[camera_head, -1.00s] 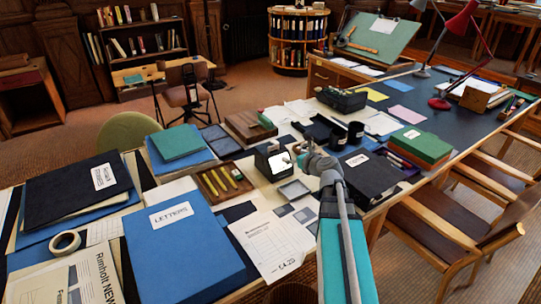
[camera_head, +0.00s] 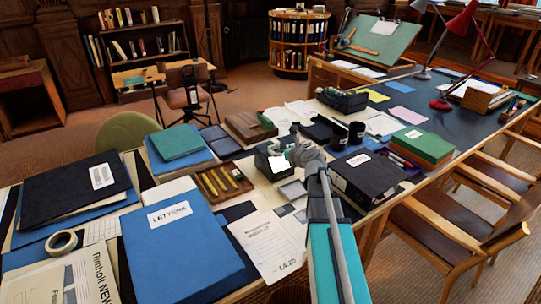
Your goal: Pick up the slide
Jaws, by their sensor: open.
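My gripper (camera_head: 288,148) is open, above the middle of the near desk. It is beside and partly in front of a small black box with a bright white face (camera_head: 278,164). I cannot make out the slide for sure; it is too small or hidden near my gripper and this box. A flat grey square tray (camera_head: 292,190) lies just in front of the box, with small dark grey squares (camera_head: 284,210) below it. Nothing clearly shows between my fingers.
A wooden tray with yellow items (camera_head: 222,183) lies left of the box. A black binder (camera_head: 368,178) and black mugs (camera_head: 338,138) stand to the right. A blue LETTERS folder (camera_head: 180,250) and a paper form (camera_head: 268,243) lie in front.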

